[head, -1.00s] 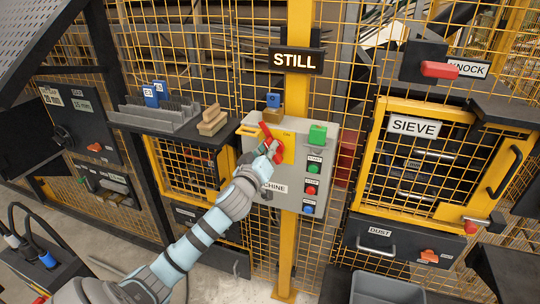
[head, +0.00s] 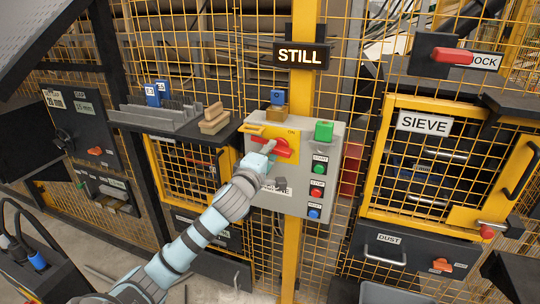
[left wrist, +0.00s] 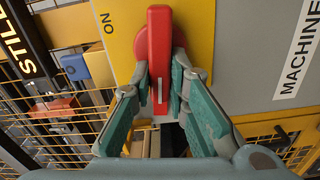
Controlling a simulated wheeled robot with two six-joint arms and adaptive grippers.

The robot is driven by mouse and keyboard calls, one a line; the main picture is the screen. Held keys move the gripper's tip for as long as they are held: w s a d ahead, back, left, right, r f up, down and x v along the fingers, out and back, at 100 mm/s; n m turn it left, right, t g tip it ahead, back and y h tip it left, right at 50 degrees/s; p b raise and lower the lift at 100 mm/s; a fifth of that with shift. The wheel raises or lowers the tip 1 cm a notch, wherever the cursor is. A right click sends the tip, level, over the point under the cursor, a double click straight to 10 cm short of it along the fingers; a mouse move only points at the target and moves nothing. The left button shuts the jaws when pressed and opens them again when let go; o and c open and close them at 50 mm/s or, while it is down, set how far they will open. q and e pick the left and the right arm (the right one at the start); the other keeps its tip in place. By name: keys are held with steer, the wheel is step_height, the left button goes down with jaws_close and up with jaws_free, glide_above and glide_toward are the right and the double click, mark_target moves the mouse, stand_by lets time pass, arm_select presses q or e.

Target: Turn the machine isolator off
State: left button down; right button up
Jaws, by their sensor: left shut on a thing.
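The machine isolator is a red rotary handle (head: 281,149) on a yellow plate (head: 303,148), on the front of a grey control box (head: 328,178). An ON mark sits above the handle. The handle lies about level across the plate. In the left wrist view the red handle (left wrist: 159,40) stands between my fingers, with ON to its side. My left gripper (head: 266,153) is shut on the handle, and its fingers (left wrist: 160,88) press both sides of it. They hide part of the handle in the head view. My right gripper is not in view.
Green, red and blue buttons (head: 317,192) run down the box's right side. A STILL sign (head: 300,56) hangs on the yellow post. A shelf (head: 190,133) is at left, the SIEVE door (head: 424,123) at right.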

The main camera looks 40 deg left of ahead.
arm_select(q)
steer(key=shift+f+n, duration=0.2)
steer(key=shift+n, duration=0.4)
steer(key=shift+b, duration=0.3)
steer(key=c, duration=1.6)
jaws_free()
steer(key=shift+o, duration=0.2)
steer(key=v, duration=1.2)
